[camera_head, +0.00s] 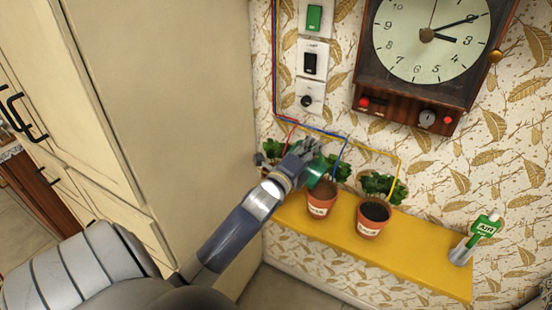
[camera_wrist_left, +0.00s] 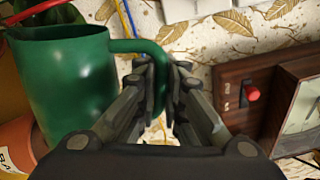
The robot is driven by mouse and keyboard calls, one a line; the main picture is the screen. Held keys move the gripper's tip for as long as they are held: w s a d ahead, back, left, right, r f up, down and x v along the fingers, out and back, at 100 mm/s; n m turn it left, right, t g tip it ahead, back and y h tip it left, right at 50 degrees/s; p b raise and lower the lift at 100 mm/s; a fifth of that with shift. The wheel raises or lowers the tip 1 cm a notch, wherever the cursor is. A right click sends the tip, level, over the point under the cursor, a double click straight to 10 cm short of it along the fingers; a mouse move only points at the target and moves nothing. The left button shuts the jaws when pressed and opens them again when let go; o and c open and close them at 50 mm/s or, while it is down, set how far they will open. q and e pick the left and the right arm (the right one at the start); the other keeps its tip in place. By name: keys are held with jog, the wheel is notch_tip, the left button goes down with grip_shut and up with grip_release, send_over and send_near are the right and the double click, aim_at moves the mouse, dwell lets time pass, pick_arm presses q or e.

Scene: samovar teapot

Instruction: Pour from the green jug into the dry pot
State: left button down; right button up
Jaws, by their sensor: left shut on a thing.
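The green jug (camera_head: 319,169) is held above the left end of the yellow shelf, over a labelled terracotta pot (camera_head: 320,203). My left gripper (camera_head: 304,158) is shut on the jug's handle; in the left wrist view the jug (camera_wrist_left: 65,85) fills the left side, its handle between the fingers (camera_wrist_left: 160,85). I cannot tell how far the jug is tilted, and no liquid shows. A second labelled terracotta pot (camera_head: 372,218) stands to the right with dark soil at its top. Which pot is the dry one cannot be told. My right gripper is not in view.
The yellow shelf (camera_head: 415,254) runs along the papered wall. Leafy plants (camera_head: 384,186) stand behind the pots, with coloured wires above. A green AIR-marked item (camera_head: 485,228) stands at the shelf's right end. A clock (camera_head: 425,60) and switches (camera_head: 313,58) are above; a cabinet (camera_head: 165,90) is left.

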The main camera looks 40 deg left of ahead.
aim_at(324, 168)
pick_arm(q)
jog(key=shift+a, duration=0.2)
jog(key=shift+d, duration=0.15)
jog(key=shift+d+r+m+p, duration=0.25)
jog(key=shift+d+m+p, duration=0.1)
jog(key=shift+d+m, duration=0.25)
jog(key=shift+w+d+f+m, duration=0.1)
jog(key=shift+w+d+m, duration=0.05)
jog(key=shift+d+m, duration=0.2)
jog(key=shift+d+m+p, duration=0.35)
jog(key=shift+d+m, duration=0.15)
jog(key=shift+m, duration=0.45)
jog(key=shift+w+d+f+m, duration=0.15)
jog(key=shift+d+m, duration=0.25)
jog(key=shift+m, duration=0.25)
jog(key=shift+w+d+f+m, duration=0.15)
jog(key=shift+d+m, duration=0.25)
jog(key=shift+m, duration=0.25)
jog(key=shift+s, duration=0.1)
